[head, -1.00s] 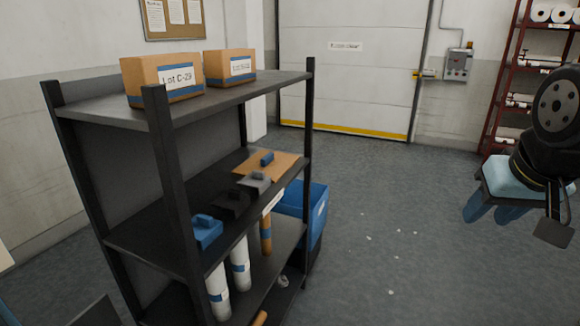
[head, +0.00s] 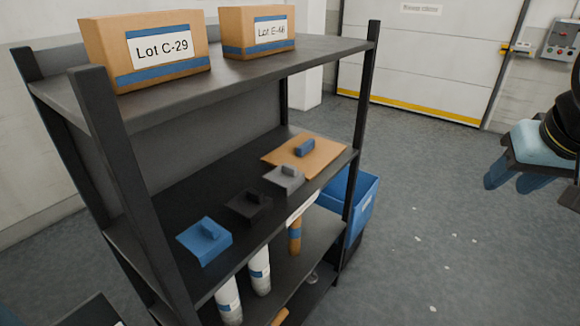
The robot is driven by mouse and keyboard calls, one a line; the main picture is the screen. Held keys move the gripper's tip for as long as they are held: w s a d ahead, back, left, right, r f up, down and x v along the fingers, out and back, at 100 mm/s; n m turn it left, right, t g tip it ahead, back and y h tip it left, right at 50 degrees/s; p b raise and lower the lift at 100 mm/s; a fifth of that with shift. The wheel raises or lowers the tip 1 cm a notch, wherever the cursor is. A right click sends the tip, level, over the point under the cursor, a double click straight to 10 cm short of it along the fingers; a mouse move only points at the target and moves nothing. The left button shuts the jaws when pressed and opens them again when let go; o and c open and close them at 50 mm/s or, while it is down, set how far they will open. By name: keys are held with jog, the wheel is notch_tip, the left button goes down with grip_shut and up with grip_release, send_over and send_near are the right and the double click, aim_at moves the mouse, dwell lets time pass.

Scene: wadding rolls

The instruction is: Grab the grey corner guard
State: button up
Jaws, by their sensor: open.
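The grey corner guard (head: 284,178) lies on the middle shelf (head: 165,240) of the dark rack, toward its right end. A small blue piece (head: 305,147) is on the cardboard. My gripper (head: 513,180) is open and empty at the right edge, over the floor and well apart from the rack.
Dark posts (head: 140,190) stand at the rack's corners. The top shelf (head: 200,85) holds two boxes (head: 150,50) above the guards. White rolls (head: 260,268) stand on the lower shelf. A blue bin (head: 362,205) stands behind the rack's right end.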

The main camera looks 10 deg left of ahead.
jog(key=shift+w, duration=0.25)
jog(key=shift+o, duration=0.2)
jog(key=shift+d, duration=0.1)
